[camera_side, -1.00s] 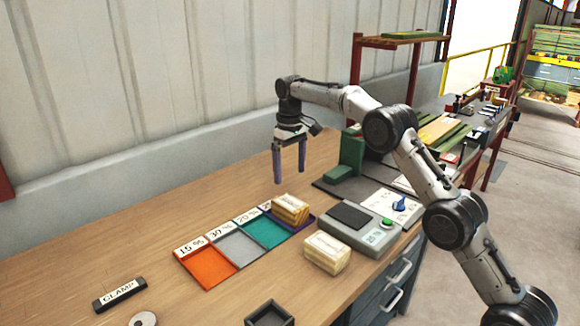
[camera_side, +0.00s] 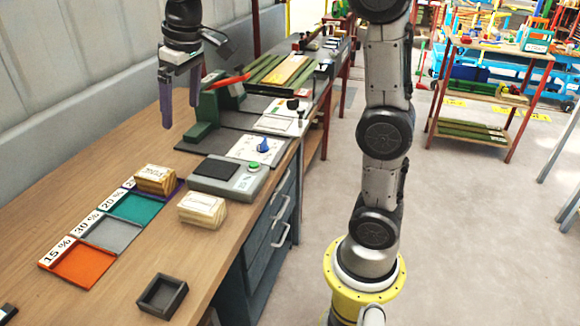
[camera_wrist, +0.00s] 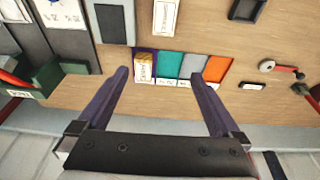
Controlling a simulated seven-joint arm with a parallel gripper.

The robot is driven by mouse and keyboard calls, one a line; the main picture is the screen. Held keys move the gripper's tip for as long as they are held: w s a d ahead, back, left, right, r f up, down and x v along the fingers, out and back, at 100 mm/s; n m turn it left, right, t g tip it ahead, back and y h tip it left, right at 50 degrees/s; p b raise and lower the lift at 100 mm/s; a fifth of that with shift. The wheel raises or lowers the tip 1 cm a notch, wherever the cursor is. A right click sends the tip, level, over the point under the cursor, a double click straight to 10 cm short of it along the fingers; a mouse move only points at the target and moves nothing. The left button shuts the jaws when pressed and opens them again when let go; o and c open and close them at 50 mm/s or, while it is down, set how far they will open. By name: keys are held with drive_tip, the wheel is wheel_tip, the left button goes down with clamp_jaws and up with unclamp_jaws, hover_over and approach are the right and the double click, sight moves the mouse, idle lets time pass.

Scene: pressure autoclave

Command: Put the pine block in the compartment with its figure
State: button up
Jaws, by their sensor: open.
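A pale wooden block (camera_side: 202,209) with a label on top lies on the bench beside the grey meter; it also shows in the wrist view (camera_wrist: 166,20). A yellower labelled block (camera_side: 156,179) rests in the purple compartment (camera_side: 178,190). The block labels are too small to read, so I cannot tell which is pine. The row continues with teal (camera_side: 134,208), marked 20 %, grey (camera_side: 108,233), marked 30 %, and orange (camera_side: 80,267), marked 15 %. The purple compartment's figure is mostly hidden by its block. My gripper (camera_side: 181,113) is open and empty, above the bench's wall side.
The grey meter (camera_side: 226,178) has a dark pad, green button and a display I cannot read surely. A card with a blue knob (camera_side: 263,146) and a green stand with a red lever (camera_side: 216,100) lie beyond. A dark square tray (camera_side: 162,296) sits at the front edge.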

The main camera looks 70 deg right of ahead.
drive_tip(key=s+a+f+t, duration=0.1)
drive_tip(key=s+f, duration=0.3)
drive_tip(key=s, duration=0.7)
drive_tip(key=s+a+f+t, duration=0.1)
drive_tip(key=s+f, duration=0.3)
drive_tip(key=s, duration=0.8)
drive_tip(key=shift+a+t, duration=0.35)
drive_tip(key=shift+t, duration=0.05)
